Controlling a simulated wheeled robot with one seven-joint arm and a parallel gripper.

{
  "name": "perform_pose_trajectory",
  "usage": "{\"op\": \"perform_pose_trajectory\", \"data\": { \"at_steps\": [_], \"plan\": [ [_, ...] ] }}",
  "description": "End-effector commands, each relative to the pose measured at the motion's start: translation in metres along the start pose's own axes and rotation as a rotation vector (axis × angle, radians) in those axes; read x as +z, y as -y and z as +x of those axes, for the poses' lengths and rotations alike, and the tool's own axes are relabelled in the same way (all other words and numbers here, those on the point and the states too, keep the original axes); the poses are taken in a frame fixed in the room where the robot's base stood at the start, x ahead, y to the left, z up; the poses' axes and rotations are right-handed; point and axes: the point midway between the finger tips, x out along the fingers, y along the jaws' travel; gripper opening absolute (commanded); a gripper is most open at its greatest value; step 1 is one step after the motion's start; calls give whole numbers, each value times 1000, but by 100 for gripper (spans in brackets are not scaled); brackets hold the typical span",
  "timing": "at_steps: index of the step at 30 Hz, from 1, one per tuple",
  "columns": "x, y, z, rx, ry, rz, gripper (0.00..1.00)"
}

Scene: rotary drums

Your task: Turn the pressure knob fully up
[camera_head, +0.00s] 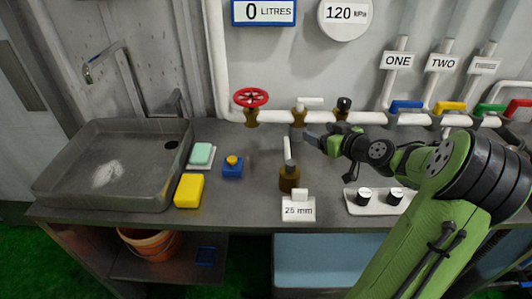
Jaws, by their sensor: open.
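A pressure display reading 120 kPa (345,13) hangs on the wall. Below it, a small black knob (344,103) sits on a brass fitting of the white pipe. Two more black knobs, a left one (364,196) and a right one (395,196), stand on a white panel at the front of the counter. No readable label shows which knob is for pressure. My gripper (312,138) is open and points left over the counter, just below the pipe. It is apart from the panel knobs, and I see nothing held between its fingers.
A red handwheel (250,97) and a white lever (310,102) sit on the pipe left of the black knob. A brass nozzle (289,178) stands behind a 25 mm card (298,207). Coloured valve handles line the right. A sink (70,150) and yellow sponge (189,190) are left.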

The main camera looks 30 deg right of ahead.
Motion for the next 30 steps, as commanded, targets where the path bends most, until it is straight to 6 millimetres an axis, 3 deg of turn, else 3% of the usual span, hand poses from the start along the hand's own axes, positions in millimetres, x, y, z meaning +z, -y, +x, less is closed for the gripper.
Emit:
{"op": "perform_pose_trajectory", "data": {
  "at_steps": [10, 21, 30],
  "plan": [
    [-11, 82, 5, -115, 208, -62, 75],
    [-19, 161, -20, -161, 427, -123, 75],
    [-21, 192, -44, -152, 523, -141, 75]
  ]
}}
